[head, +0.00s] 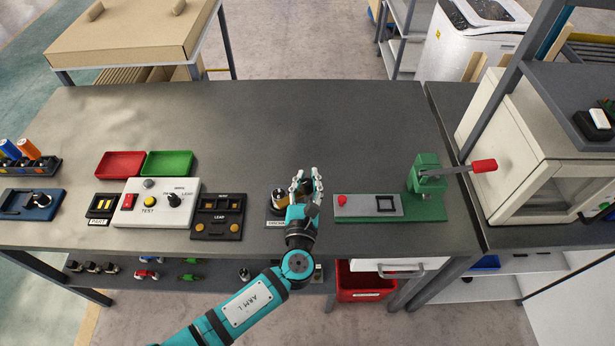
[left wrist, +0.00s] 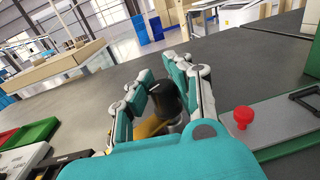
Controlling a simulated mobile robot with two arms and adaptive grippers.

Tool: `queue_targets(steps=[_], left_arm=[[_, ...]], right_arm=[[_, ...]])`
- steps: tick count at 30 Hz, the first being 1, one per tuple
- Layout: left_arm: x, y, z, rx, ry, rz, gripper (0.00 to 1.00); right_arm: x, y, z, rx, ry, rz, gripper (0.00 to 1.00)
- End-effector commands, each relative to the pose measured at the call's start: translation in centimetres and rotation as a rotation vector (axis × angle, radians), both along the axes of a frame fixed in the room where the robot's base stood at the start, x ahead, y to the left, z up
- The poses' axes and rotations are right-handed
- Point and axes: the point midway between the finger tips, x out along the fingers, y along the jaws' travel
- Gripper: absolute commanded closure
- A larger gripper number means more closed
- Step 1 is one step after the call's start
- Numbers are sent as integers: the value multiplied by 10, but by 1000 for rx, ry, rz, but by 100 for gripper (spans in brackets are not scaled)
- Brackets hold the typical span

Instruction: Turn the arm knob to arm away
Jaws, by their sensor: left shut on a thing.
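My left gripper (head: 307,184) is over the middle of the bench, beside and partly over a small device with a dark base (head: 272,211). In the left wrist view, the fingers of my left gripper (left wrist: 166,92) are closed around a black knob-like part (left wrist: 165,98), with metal and yellowish parts below it. The fingers hide much of this part and its markings. A white panel (head: 128,214) with a black pointer knob (head: 173,200), a red switch and a yellow button stands to the left, apart from the gripper. My right gripper is not in view.
A green-based fixture (head: 430,205) with a red-handled lever (head: 484,166) stands close on the right. A red tray (head: 120,164) and a green tray (head: 168,163) lie behind the white panel. The back of the bench (head: 280,120) is clear.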

Motion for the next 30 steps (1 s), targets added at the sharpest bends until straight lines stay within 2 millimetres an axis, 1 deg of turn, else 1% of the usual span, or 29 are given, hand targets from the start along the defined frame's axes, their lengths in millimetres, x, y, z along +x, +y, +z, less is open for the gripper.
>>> queue_targets(steps=[1, 9, 30], left_arm=[[-3, -1, -6, 1, 10, 32, 100], [-3, 0, -6, 5, 9, 140, 100], [-3, 0, -6, 4, 9, 141, 100]], right_arm=[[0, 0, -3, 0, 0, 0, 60], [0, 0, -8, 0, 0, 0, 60], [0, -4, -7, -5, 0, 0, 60]])
